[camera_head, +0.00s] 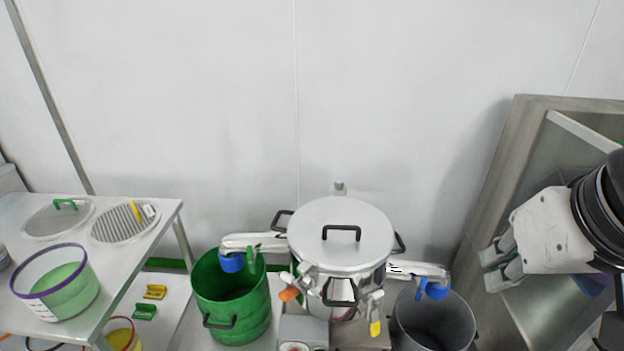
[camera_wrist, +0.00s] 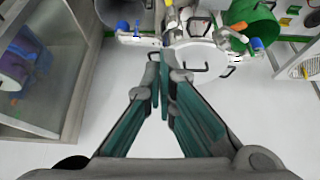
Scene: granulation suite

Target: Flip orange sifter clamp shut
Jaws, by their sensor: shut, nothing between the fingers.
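The sifter (camera_head: 340,235) stands in the lower middle of the head view, a round steel body with a flat lid and black handles. Its orange clamp (camera_head: 289,294) sticks out at its left front side, tilted outward; its hinge is too small to make out. In the wrist view the sifter (camera_wrist: 196,57) is at top centre and the orange clamp (camera_wrist: 239,36) shows small to its right. My gripper (camera_head: 492,262) is at the right of the head view, well apart from the sifter. In the wrist view its fingers (camera_wrist: 163,92) are together and empty.
A green bucket (camera_head: 231,300) stands left of the sifter and a grey bucket (camera_head: 433,318) right of it, under side spouts with blue parts. A yellow tag (camera_head: 375,328) hangs at the sifter's front. A steel cabinet (camera_head: 530,130) is behind my gripper. A table (camera_head: 150,215) stands left.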

